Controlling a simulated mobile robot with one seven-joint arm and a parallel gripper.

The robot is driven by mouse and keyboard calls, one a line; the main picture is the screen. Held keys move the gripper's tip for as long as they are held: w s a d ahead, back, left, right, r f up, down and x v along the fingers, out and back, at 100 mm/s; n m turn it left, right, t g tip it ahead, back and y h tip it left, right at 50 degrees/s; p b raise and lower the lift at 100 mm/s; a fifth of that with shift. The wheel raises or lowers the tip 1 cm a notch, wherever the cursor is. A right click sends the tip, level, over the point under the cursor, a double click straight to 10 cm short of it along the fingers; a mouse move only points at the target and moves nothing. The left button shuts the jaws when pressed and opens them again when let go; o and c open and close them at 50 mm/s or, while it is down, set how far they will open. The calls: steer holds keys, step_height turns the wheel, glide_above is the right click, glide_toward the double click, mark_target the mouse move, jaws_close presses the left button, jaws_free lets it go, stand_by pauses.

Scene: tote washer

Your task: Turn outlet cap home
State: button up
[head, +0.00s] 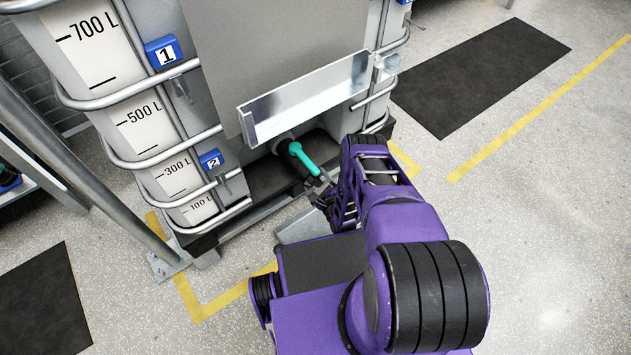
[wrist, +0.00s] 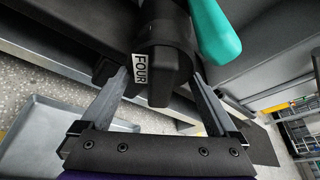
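The black outlet cap (wrist: 168,88) fills the upper middle of the wrist view, with a white label reading FOUR on its left side. A teal valve handle (wrist: 214,30) hangs to its right; this handle also shows in the head view (head: 303,158), at the tank's foot. My gripper (wrist: 162,82) has one finger to the left of the cap and one to its right. The fingers are apart, with a visible gap at the left one; contact at the right one is unclear. In the head view my gripper (head: 322,191) is small and partly hidden by my arm, and the cap cannot be made out.
The caged tank (head: 140,118) stands on a dark base with a metal chute (head: 305,100) above the valve. A grey tray (wrist: 50,140) lies below left in the wrist view. A slanted metal post (head: 85,160) stands at left. Open floor with a black mat (head: 480,75) lies right.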

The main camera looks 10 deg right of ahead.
steer(key=c, duration=0.5)
steer(key=shift+d+m+g+y, duration=0.15)
steer(key=shift+m+g+y, duration=0.45)
steer(key=shift+m, duration=0.6)
steer(key=shift+w+m+y, duration=0.1)
steer(key=shift+m+y, duration=0.5)
steer(key=shift+m, duration=0.2)
steer(key=shift+f+m, duration=0.1)
steer(key=shift+m, duration=0.4)
steer(key=shift+y, duration=0.4)
steer(key=o, duration=1)
steer(key=shift+r, duration=0.2)
